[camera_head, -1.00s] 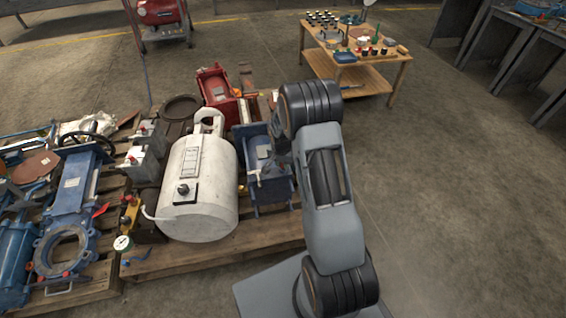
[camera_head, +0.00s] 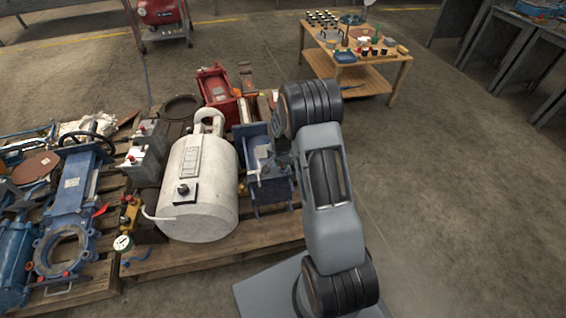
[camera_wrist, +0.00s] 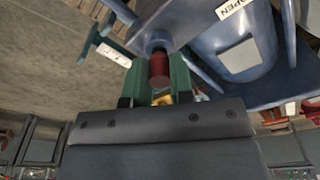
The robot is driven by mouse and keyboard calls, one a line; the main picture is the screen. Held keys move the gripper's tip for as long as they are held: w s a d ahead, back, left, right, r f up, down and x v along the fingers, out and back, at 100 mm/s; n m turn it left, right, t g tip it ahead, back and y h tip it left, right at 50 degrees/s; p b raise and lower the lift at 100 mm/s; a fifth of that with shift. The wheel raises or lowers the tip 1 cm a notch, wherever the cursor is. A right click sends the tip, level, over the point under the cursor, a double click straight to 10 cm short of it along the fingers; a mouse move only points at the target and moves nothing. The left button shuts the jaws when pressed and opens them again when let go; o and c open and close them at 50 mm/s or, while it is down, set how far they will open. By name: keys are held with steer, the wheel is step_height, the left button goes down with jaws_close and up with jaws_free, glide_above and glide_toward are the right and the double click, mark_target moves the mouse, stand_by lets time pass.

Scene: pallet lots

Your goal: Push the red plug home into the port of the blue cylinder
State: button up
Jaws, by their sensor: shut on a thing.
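In the wrist view the red plug (camera_wrist: 158,70) is between the green fingers of my gripper (camera_wrist: 160,78), which is shut on it. The plug's far end meets a pale ring on a blue-grey rounded body, which I take for the blue cylinder (camera_wrist: 180,17). The plug looks in line with the ring; how deep it sits I cannot tell. In the head view a blue unit (camera_head: 272,187) stands on the pallet just left of my arm. My gripper and the plug cannot be made out there.
A large white tank (camera_head: 203,205) stands left of the blue unit. A red machine (camera_head: 217,92) is behind it. Other blue valve parts (camera_head: 72,195) crowd the left pallet. A wooden table (camera_head: 350,75) with small items stands at the back. Floor to the right is clear.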

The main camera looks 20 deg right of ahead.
steer(key=shift+f+b, duration=0.5)
steer(key=shift+f, duration=0.1)
steer(key=o, duration=0.9)
steer(key=shift+o, duration=0.2)
steer(key=shift+r, duration=0.15)
step_height(320, 180, up, 14)
steer(key=s+a+p, duration=0.1)
steer(key=p, duration=0.4)
steer(key=shift+f, duration=0.25)
steer(key=shift+s+a, duration=0.1)
steer(key=s+a+r+n+t+p, duration=0.1)
steer(key=s+a+r+n+p, duration=0.2)
steer(key=s+r+p, duration=0.4)
steer(key=s+a+r+n+p, duration=0.3)
steer(key=s+r+p, duration=0.3)
steer(key=r, duration=1.6)
steer(key=s+a+r+n+t+y+p, duration=0.1)
steer(key=s+a+r+n+p, duration=0.2)
steer(key=s+r+p, duration=0.4)
step_height(320, 180, up, 8)
steer(key=p, duration=0.8)
steer(key=shift+s+a+t, duration=0.3)
steer(key=shift+s, duration=0.05)
